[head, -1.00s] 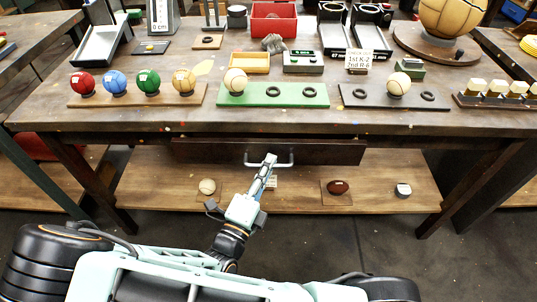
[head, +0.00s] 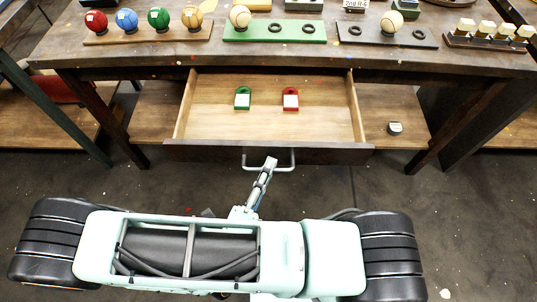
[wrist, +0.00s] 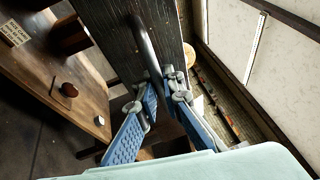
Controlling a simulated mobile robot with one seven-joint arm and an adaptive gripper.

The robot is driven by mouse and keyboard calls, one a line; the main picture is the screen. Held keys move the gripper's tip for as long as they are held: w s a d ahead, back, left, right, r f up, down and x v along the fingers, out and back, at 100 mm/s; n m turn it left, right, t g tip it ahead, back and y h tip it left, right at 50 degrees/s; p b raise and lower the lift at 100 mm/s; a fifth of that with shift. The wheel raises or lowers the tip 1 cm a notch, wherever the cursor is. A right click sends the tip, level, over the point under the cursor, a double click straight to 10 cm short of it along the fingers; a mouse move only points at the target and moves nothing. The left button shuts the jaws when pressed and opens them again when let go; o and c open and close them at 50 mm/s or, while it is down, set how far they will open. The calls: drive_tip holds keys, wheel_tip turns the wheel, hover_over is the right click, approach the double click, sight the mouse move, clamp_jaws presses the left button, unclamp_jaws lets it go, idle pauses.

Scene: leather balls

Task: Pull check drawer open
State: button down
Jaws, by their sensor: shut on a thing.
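The check drawer (head: 185,103) is pulled well out from under the workbench in the head view. Its dark front (head: 320,155) faces me, with a grey bar handle (head: 284,168) on it. A green tag (head: 242,98) and a red tag (head: 291,99), each with a white face, lie apart inside on the wooden bottom. My gripper (head: 268,163) is at the handle's middle. In the wrist view my gripper (wrist: 163,95) has its blue-padded fingers at the dark handle bar (wrist: 146,50), shut on it. The drawer front (wrist: 115,50) stands beside the bar.
The bench top (head: 100,55) carries a rack of coloured balls (head: 150,34), a green board (head: 275,33) and a dark ball board (head: 386,38). A lower shelf (head: 390,105) runs below, with a small white-topped item (head: 395,128). Bench legs stand either side.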

drive_tip(key=shift+s+a, duration=0.1)
drive_tip(key=shift+s, duration=0.75)
drive_tip(key=c, duration=2.3)
unclamp_jaws()
